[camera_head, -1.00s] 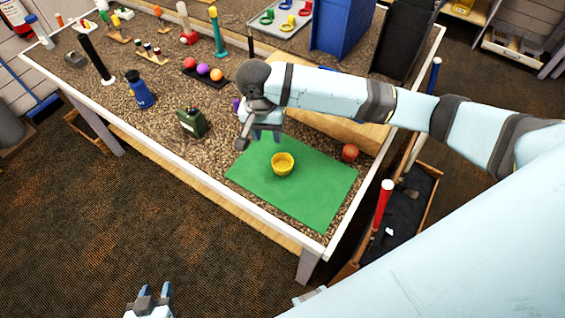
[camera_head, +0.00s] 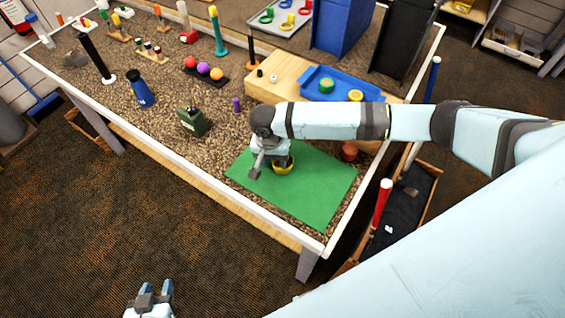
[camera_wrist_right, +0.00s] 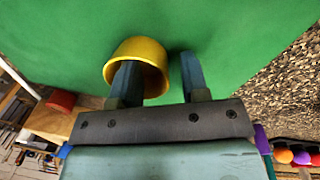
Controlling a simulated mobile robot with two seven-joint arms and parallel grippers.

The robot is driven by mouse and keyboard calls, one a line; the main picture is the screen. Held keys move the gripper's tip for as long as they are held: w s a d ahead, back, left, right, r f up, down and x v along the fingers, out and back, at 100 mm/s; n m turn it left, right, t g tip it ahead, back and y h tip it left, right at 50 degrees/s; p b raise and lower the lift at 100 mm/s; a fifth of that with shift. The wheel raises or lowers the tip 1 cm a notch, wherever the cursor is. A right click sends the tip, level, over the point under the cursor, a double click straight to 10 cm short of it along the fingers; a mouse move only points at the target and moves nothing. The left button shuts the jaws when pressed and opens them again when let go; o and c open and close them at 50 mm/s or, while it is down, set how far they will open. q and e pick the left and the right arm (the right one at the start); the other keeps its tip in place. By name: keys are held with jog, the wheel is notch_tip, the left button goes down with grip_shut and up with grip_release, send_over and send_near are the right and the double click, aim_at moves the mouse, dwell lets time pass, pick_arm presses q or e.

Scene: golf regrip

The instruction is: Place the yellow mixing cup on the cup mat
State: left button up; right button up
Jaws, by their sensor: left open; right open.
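The yellow mixing cup (camera_head: 284,171) stands on the green mat (camera_head: 315,195) near the table's front right corner. My right gripper (camera_head: 279,160) is over the cup and hides part of it. In the right wrist view one finger of the open right gripper (camera_wrist_right: 160,64) reaches into the mouth of the yellow cup (camera_wrist_right: 138,49). The other finger is outside it, with a gap to the cup wall; I cannot tell whether the inner finger touches the cup. My left gripper (camera_head: 151,291) is open and empty, low in front of the table.
An orange-red cup (camera_head: 349,151) stands at the mat's back right edge. A wooden box with a blue tray (camera_head: 341,84) is behind the mat. A green can (camera_head: 192,121) and a blue bottle (camera_head: 141,91) stand to the left. The mat's front part is clear.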

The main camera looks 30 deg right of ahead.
jog(key=shift+c, duration=0.2)
grip_shut()
notch_tip(320, 180, up, 20)
jog(key=s+d+n, duration=0.1)
jog(key=n, duration=0.1)
jog(key=d+n+p, duration=0.1)
jog(key=n, duration=0.2)
jog(key=s+d+r+n, duration=0.1)
jog(key=d+n, duration=0.1)
jog(key=shift+s+t+p, duration=0.35)
jog(key=shift+t, duration=0.05)
jog(key=shift+d, duration=0.1)
dwell(0.3)
